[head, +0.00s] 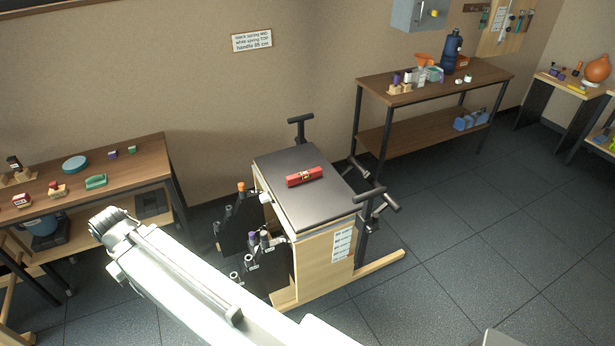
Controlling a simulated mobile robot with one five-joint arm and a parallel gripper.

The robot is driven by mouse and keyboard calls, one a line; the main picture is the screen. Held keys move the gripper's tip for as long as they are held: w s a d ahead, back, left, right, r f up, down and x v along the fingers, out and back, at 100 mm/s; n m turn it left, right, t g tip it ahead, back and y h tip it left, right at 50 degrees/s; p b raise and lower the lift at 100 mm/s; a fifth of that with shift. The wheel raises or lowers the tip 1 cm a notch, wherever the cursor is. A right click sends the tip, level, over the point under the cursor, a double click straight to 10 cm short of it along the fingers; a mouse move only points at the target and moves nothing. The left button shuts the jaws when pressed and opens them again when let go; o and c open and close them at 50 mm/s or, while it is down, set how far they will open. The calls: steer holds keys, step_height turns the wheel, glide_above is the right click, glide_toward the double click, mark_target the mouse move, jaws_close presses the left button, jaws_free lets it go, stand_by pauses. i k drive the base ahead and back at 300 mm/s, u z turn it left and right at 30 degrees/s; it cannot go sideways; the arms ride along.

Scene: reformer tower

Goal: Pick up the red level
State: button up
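The red level (304,177) is a short red bar with small pale marks. It lies flat on the dark padded top (287,208) of the wooden reformer tower in the middle of the head view. Nothing covers it. My white arm reaches in from the bottom and ends at the lower left, short of the tower. My gripper's fingers cannot be made out at the arm's end, so its state does not show.
Black T-handles (300,127) stick out around the tower, with dark holders (240,225) on its left side. A wooden table (130,158) with small items stands left. A shelf table (440,82) stands behind right. The right floor is clear.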

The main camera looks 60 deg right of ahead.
mark_target(301, 177)
steer(key=z, duration=0.05)
steer(key=i, duration=0.95)
steer(key=u, duration=0.1)
